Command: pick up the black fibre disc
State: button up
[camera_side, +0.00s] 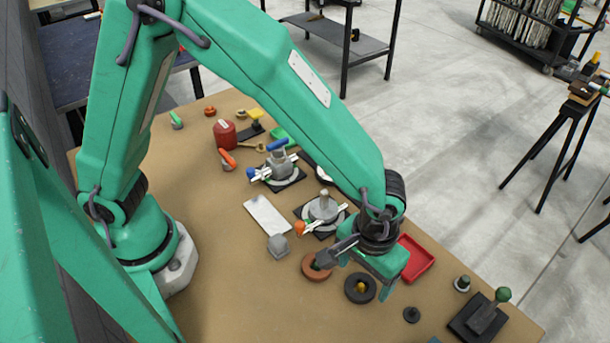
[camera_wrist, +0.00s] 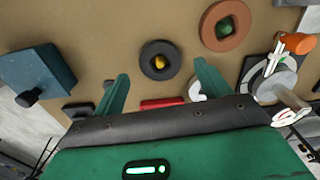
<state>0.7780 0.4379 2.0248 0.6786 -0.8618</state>
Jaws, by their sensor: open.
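The black fibre disc (camera_side: 350,291) is a dark ring lying on the brown tabletop, with a small yellow piece (camera_side: 361,287) at its centre. In the wrist view the disc (camera_wrist: 148,54) shows whole, near the top middle, with the yellow piece (camera_wrist: 159,62) in its hole. My gripper (camera_side: 358,272) is open and empty above the disc in the side view. In the wrist view its two green fingers (camera_wrist: 161,72) stand apart, one on each side of the disc in the picture. I see no contact with the disc.
A brown-red disc (camera_side: 308,272) with a green centre lies close by on the left. A red tray (camera_side: 417,262) is behind. A small dark knob (camera_side: 411,314) and a dark block with a green-topped handle (camera_side: 478,318) stand to the right.

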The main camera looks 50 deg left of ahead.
aim_at(361, 285)
jog(key=shift+f, duration=1.55)
jog(key=c, duration=1.1)
jog(key=shift+o, duration=0.2)
jog(key=shift+r, duration=0.15)
jog(key=shift+r, duration=0.5)
notch_tip(361, 285, up, 3)
jog(key=shift+r, duration=0.1)
jog(key=s+d+r, duration=0.3)
jog(key=s+r, duration=0.3)
jog(key=s, duration=0.5)
jog(key=shift+s+r, duration=0.15)
jog(key=shift+r, duration=0.1)
